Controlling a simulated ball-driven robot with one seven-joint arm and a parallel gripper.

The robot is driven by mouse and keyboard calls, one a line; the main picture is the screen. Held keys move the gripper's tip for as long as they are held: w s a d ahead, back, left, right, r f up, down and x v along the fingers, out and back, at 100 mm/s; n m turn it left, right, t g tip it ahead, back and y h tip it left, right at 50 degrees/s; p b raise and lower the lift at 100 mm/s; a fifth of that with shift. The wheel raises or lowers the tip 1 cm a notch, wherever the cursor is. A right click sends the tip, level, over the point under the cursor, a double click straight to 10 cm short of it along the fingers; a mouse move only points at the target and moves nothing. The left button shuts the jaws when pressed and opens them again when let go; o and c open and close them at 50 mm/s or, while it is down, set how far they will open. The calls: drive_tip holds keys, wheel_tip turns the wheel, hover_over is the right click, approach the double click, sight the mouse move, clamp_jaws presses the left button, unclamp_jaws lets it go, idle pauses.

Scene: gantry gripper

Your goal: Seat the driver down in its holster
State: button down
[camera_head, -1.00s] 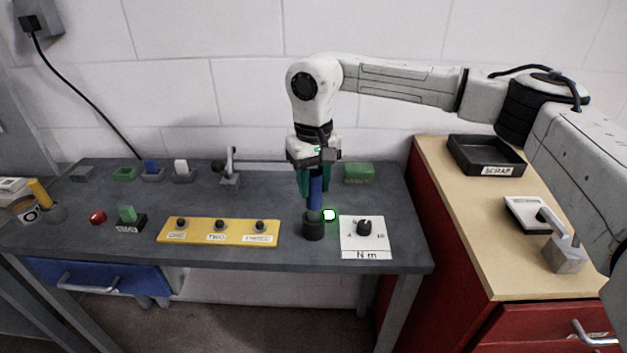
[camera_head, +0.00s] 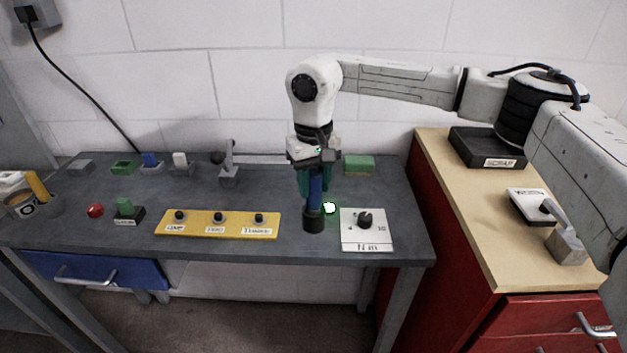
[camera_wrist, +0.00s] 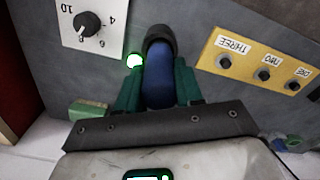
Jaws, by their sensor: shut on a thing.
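The blue driver (camera_head: 315,186) stands upright in my gripper (camera_head: 316,188), between its green fingers. Its lower end meets the round black holster (camera_head: 313,222) on the grey bench. In the wrist view my gripper (camera_wrist: 157,92) is shut on the driver (camera_wrist: 158,82), with a finger on each side. The holster (camera_wrist: 159,38) shows at the driver's far end. How deep the driver sits in the holster is hidden by its wall. A lit green-white lamp (camera_head: 330,208) is just right of the holster.
A white Nm dial plate (camera_head: 366,240) lies right of the holster. A yellow panel with three knobs (camera_head: 217,232) lies to its left. A green block (camera_head: 359,165) stands behind. The grey bench's (camera_head: 280,195) surface around the holster's back is clear.

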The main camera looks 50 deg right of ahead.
drive_tip(key=shift+f, duration=0.45)
drive_tip(key=c, duration=0.6)
unclamp_jaws()
drive_tip(key=shift+c, duration=0.2)
wheel_tip(320, 180, up, 11)
drive_tip(key=shift+f+b, duration=0.1)
drive_tip(key=shift+b, duration=0.5)
